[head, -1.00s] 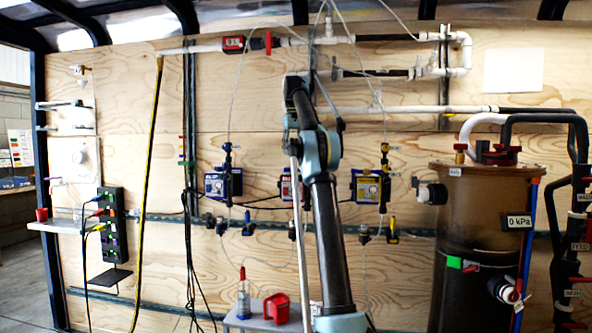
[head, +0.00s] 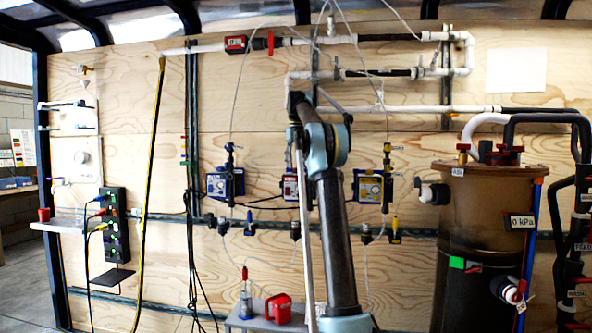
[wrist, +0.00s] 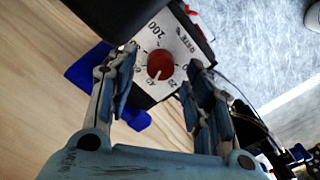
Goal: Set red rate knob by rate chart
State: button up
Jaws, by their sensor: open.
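The red rate knob (wrist: 160,64) sits on a white dial plate (wrist: 149,47) marked RATE %, with 100, 40 and 20 legible. A white line on the knob points down in the wrist view, roughly toward the 40. My gripper (wrist: 163,59) is open, one finger on each side of the knob; whether they touch it is unclear.
A left pump (head: 218,186) and a right pump (head: 369,187) flank the middle one on the plywood wall. Tubes and valves surround them. A brown tank (head: 485,240) stands at right.

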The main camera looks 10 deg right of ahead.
jog(key=shift+f, duration=0.85)
jog(key=shift+c, duration=0.2)
jog(key=c, duration=1)
jog(key=m, duration=0.4)
jog(key=shift+m, duration=0.4)
jog(key=m, duration=1.4)
jog(key=shift+a+m, duration=0.1)
jog(key=shift+m, duration=0.3)
jog(key=shift+c, duration=0.2)
